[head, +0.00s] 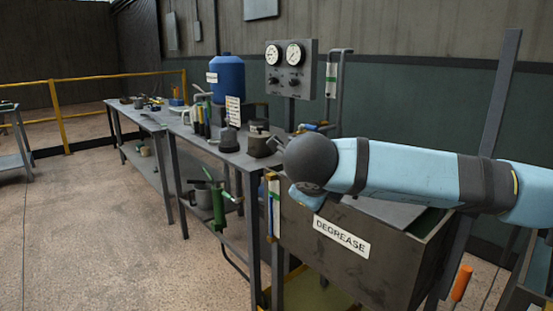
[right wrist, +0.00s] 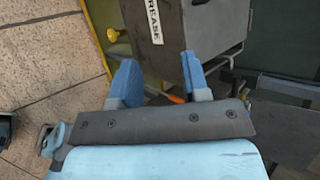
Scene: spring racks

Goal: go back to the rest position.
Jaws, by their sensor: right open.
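In the right wrist view my right gripper (right wrist: 158,80) is open. Its two blue fingers stand apart with nothing seen between them but the scene beyond. In that view the side of the dark degrease tank (right wrist: 210,30) is above and beyond the fingers; I cannot tell how far off it is. In the head view my right arm reaches in from the right across the top of the degrease tank (head: 340,262); the right gripper itself is not seen there. My left gripper is in neither view.
A long grey workbench (head: 182,128) with a blue drum (head: 227,80), bottles and tools runs along the wall left of the tank. A gauge panel (head: 291,68) stands behind. An orange handle (head: 461,283) shows at lower right. Open floor (head: 90,230) lies at left, before a yellow railing (head: 90,114).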

